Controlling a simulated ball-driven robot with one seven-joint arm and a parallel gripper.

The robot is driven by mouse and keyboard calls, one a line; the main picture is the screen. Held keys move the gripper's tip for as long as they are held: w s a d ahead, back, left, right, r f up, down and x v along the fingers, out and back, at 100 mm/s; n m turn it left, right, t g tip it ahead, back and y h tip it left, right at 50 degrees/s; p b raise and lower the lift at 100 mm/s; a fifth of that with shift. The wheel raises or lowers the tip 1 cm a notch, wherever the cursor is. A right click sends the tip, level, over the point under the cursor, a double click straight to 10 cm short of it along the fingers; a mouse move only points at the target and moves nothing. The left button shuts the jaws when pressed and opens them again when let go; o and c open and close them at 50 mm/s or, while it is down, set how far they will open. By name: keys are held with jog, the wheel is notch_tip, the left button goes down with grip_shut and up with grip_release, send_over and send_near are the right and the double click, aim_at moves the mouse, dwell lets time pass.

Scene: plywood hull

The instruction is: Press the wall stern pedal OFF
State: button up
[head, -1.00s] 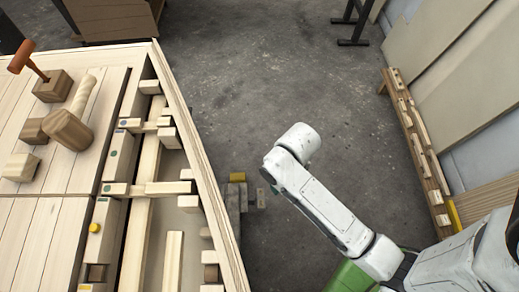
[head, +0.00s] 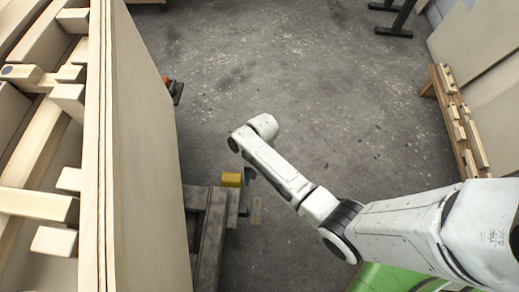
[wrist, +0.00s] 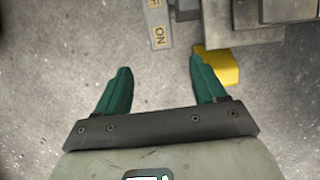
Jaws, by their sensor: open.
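A yellow block (head: 231,180), which looks like the pedal, sits low at the end of grey beams beside the hull wall. It also shows in the wrist view (wrist: 226,68), partly behind my right finger. A tag (wrist: 158,26) reading "ON", with a partly cut-off word above, lies just left of the grey blocks; it is small in the head view (head: 256,211). My gripper (wrist: 160,66) is open and empty, its teal fingers over the floor. The right finger overlaps the yellow block in the picture; I cannot tell whether they touch. In the head view my arm mostly hides the gripper.
The tall plywood hull wall (head: 145,150) stands at the left, with grey beams (head: 212,230) at its foot. A wooden rack (head: 462,125) stands at the right. Concrete floor between is clear.

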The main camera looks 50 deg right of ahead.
aim_at(258, 199)
jog(key=b+x, duration=0.3)
jog(key=x, duration=0.2)
jog(key=b+x, duration=0.3)
jog(key=x, duration=0.3)
jog(key=shift+w+d+f, duration=0.15)
jog(key=shift+f, duration=0.15)
